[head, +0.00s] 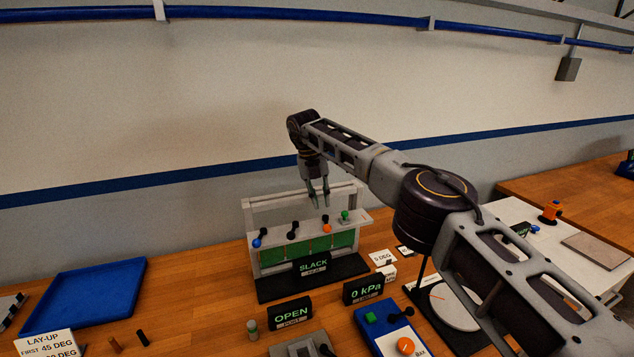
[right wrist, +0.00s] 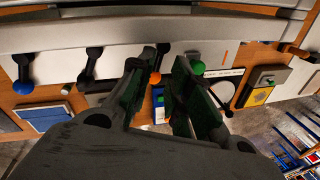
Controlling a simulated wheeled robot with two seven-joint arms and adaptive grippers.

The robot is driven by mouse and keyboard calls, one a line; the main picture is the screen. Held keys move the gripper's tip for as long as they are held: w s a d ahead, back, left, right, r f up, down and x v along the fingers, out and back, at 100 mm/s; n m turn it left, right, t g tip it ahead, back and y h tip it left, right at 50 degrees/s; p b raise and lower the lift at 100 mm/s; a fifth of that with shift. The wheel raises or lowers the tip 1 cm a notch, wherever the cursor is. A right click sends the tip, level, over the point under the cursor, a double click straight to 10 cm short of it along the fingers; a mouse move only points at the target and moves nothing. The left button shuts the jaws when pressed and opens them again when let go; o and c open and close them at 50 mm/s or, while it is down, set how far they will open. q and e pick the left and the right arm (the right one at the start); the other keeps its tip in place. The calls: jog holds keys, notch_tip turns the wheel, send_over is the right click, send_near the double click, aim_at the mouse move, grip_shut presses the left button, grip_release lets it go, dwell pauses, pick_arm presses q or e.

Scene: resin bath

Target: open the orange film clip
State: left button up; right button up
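The orange film clip (head: 327,228) is a short black lever with an orange knob, on the top rail of a light grey frame in the head view. In the right wrist view its knob (right wrist: 155,78) shows in the gap between my fingers. My right gripper (head: 319,204) is open and points down above the rail, just over the orange clip, with no clear contact. Its two fingers (right wrist: 158,82) are apart and empty in the right wrist view. My left gripper is not in view.
Neighbouring clips have a green knob (head: 345,214), close to the right finger, a blue knob (head: 257,243) and a black knob (head: 291,235). A sign reading SLACK (head: 313,267) stands before the frame. A blue tray (head: 83,297) lies left.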

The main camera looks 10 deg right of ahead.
jog(key=shift+a+r, duration=0.2)
jog(key=shift+r, duration=0.65)
jog(key=shift+a+r, duration=0.15)
jog(key=shift+r, duration=0.7)
jog(key=shift+a+r, duration=0.2)
jog(key=shift+r, duration=0.65)
jog(key=shift+r, duration=0.15)
